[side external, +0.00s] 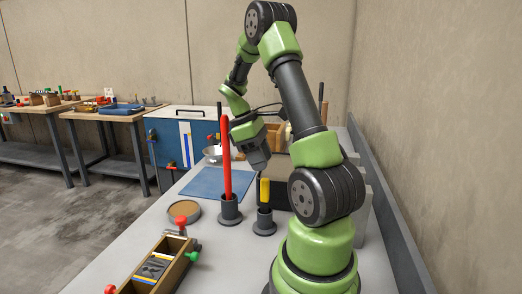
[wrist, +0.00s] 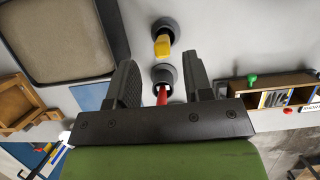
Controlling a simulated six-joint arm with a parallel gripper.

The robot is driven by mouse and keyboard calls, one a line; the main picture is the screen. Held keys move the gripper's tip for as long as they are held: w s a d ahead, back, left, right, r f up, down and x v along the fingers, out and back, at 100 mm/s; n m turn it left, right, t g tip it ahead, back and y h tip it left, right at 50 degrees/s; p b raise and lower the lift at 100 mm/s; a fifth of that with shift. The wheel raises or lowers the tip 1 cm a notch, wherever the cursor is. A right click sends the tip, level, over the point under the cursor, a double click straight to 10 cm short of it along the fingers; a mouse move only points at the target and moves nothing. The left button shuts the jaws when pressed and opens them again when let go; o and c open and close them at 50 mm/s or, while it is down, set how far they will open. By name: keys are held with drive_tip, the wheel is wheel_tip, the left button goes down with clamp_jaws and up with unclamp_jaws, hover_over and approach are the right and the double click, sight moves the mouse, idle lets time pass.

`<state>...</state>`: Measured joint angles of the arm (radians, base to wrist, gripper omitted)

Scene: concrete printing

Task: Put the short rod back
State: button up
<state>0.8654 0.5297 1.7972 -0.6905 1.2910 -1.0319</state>
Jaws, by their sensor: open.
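The short yellow rod (side external: 264,190) stands upright in a dark round holder (side external: 264,225) on the table. A much taller red rod (side external: 226,160) stands in a second dark holder (side external: 229,213) to its left. My gripper (side external: 260,168) is open and hangs just above and behind the yellow rod, with nothing visibly held. In the wrist view, my gripper (wrist: 160,68) has its fingers spread apart. The yellow rod (wrist: 162,45) shows in its holder beyond the fingertips, and the red rod (wrist: 162,95) shows between the fingers, partly hidden by the gripper body.
A wooden box with coloured knobs (side external: 158,265) lies at the table's front left, near a round brown-topped dish (side external: 184,210). A blue mat (side external: 203,181) lies behind the rods. A dark-rimmed tray (wrist: 68,35) is at upper left in the wrist view. Table between box and holders is clear.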

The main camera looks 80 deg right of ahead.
drive_tip(key=w+a+r+m+t+h, duration=0.1)
drive_tip(key=w+a+r+t, duration=0.4)
drive_tip(key=a+r, duration=0.6)
drive_tip(key=s+a+m+t+y, duration=0.1)
drive_tip(key=s+a+t, duration=0.1)
drive_tip(key=a, duration=0.6)
drive_tip(key=s+a+r+m+t+y, duration=0.1)
drive_tip(key=s+a+m+t+y, duration=0.1)
drive_tip(key=a+t, duration=0.2)
drive_tip(key=a, duration=0.3)
drive_tip(key=shift+s+a+r+t, duration=0.3)
drive_tip(key=shift+s+a, duration=0.1)
